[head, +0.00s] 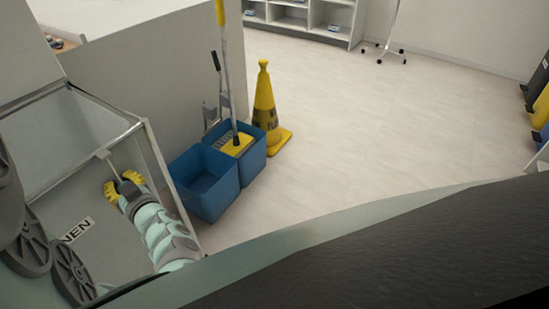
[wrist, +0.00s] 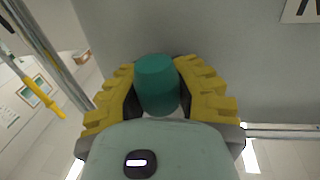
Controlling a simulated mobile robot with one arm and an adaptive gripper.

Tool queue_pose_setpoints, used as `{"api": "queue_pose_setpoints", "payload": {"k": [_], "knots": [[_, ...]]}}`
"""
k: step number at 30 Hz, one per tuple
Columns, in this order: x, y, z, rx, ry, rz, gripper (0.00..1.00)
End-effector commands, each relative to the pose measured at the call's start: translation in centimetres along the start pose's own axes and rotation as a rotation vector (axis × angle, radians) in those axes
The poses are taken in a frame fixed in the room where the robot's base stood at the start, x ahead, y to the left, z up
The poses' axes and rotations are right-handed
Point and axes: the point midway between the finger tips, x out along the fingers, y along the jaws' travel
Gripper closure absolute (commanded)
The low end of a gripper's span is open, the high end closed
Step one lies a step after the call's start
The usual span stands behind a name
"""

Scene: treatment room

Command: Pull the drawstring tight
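My gripper (head: 125,187) is in front of the grey side of the linen bag (head: 150,190), below the metal rim of its frame. Its yellow ribbed fingers (wrist: 157,90) are closed around a green cylindrical toggle (wrist: 156,82), which sits between them with both sides against the fingers. A thin pale drawstring (head: 111,164) runs from a small light fitting (head: 102,153) near the rim down to my gripper. The toggle is mostly hidden by the fingers in the head view. A label on the bag reads "NEN", its start covered.
Blue mop buckets (head: 205,185) with a mop stand right of the bag. A yellow floor cone (head: 264,105) stands behind them. A grey partition (head: 150,60) rises behind the frame. A dark surface fills the lower right.

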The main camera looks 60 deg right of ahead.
Motion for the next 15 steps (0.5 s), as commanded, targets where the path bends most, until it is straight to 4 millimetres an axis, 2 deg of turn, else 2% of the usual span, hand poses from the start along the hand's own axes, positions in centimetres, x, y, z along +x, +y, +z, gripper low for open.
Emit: {"api": "queue_pose_setpoints", "payload": {"k": [15], "knots": [[-0.01, 0.00, -0.14, 0.000, 0.004, -0.001, 1.00]]}}
